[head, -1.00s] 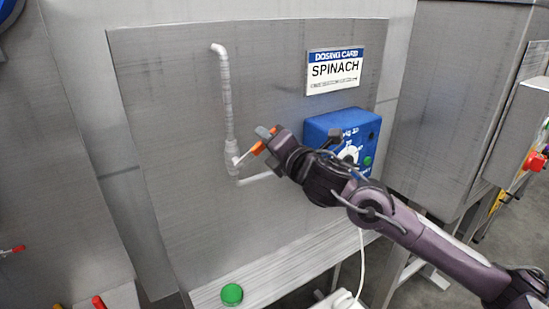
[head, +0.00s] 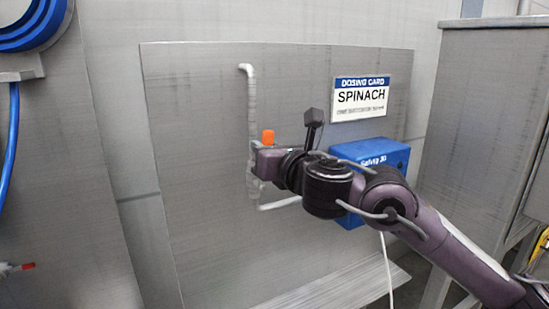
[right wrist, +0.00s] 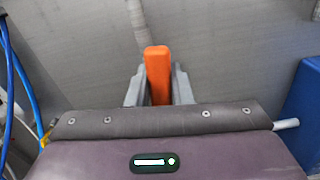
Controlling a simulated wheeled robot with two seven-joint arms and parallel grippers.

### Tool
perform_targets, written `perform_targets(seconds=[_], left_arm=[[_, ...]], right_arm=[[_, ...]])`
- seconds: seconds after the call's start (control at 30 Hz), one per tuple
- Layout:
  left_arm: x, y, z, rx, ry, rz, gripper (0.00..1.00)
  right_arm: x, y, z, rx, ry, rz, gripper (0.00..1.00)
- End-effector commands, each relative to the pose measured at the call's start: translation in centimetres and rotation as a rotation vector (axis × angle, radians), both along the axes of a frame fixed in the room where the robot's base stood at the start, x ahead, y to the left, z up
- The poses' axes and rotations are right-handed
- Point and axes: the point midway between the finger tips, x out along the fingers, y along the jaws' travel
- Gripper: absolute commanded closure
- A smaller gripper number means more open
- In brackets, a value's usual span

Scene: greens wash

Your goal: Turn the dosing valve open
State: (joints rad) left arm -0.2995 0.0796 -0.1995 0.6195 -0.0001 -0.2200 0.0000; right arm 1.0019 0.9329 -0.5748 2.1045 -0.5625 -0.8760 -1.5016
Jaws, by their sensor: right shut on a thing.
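The dosing valve sits on a pale pipe (head: 252,100) fixed to a grey metal panel. Its orange handle (head: 268,136) points up in the head view, and my right gripper (head: 262,150) covers the valve body behind it. In the right wrist view the orange handle (right wrist: 158,75) stands between the two grey fingers of my right gripper (right wrist: 158,90), which is shut on it. The white dosing card (head: 360,99) with a blue header reads SPINACH. My left gripper is not in view.
A blue box (head: 385,153) is mounted on the panel right of the valve, partly behind my right arm. A white cable (head: 387,265) hangs below it. A metal ledge (head: 345,290) runs along the panel's foot. A blue hose (head: 9,140) hangs at far left.

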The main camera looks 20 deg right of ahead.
Motion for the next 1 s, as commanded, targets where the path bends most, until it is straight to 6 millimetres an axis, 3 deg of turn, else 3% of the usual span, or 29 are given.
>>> perform_targets(seconds=[0.33, 0.83, 0.87, 1.0], left_arm=[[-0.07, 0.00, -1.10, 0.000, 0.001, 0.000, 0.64], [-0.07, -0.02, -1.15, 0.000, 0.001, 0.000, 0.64], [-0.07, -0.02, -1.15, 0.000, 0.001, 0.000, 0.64], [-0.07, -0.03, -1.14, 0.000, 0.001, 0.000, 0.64]], right_arm=[[-0.16, 1.05, 0.05, -0.124, -0.018, 0.001, 1.00], [-0.17, 1.21, 0.00, -0.145, -0.018, 0.001, 1.00], [-0.17, 1.21, 0.00, -0.145, -0.018, 0.001, 0.79], [-0.17, 1.20, 0.01, -0.144, -0.019, 0.001, 0.61]])
